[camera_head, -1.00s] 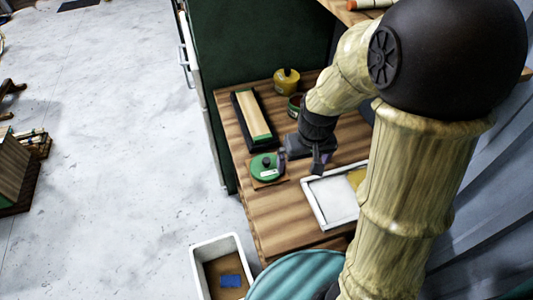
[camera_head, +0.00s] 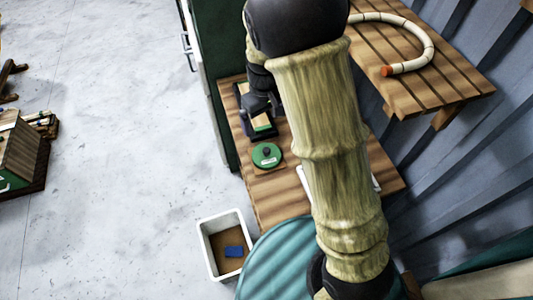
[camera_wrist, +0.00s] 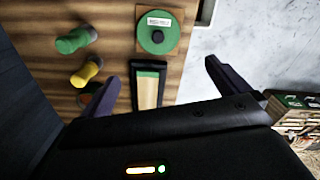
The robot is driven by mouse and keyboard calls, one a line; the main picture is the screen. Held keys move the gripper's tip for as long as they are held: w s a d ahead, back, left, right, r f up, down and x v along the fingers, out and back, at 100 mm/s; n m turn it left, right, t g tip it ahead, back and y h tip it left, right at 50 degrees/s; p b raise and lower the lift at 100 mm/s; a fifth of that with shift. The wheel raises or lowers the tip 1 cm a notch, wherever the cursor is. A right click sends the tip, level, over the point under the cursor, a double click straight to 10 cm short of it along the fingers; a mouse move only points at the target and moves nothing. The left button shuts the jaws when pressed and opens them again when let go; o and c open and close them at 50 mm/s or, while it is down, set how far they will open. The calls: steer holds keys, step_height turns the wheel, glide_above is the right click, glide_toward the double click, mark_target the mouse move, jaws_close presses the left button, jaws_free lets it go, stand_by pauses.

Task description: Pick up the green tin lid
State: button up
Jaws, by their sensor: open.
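The green tin lid (camera_head: 267,155) is a round green disc with a dark knob and a pale label. It lies on a small square wooden board (camera_wrist: 143,12) on the wooden bench. It also shows at the top of the wrist view (camera_wrist: 158,36). My gripper (camera_wrist: 173,62) is open and empty, its two dark fingers spread apart. In the wrist view the lid appears beyond the fingertips, untouched. In the head view my gripper hangs behind the lid, over the black tray with the green-ended block (camera_wrist: 148,88), and my arm hides part of the bench.
In the wrist view, a green object (camera_wrist: 75,40), a yellow one (camera_wrist: 85,73) and a small tin (camera_wrist: 85,98) stand left of the lid. A white bin (camera_head: 205,235) stands on the floor below the bench. A slatted table (camera_head: 455,80) with a curved rod is at right.

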mark_target(266, 149)
step_height(266, 149, down, 12)
steer(key=shift+r+p, duration=0.1)
steer(key=shift+p, duration=0.85)
steer(key=shift+d, duration=0.1)
steer(key=shift+s+d+f+p, duration=0.1)
steer(key=shift+f+p, duration=0.4)
steer(key=shift+f, duration=0.8)
steer(key=shift+s+d+f+p, duration=0.1)
steer(key=shift+f+p, duration=0.35)
steer(key=shift+f, duration=0.85)
steer(key=c, duration=0.7)
steer(key=shift+r, duration=0.1)
step_height(266, 149, up, 10)
steer(key=shift+f+b, duration=0.1)
steer(key=shift+b, duration=0.85)
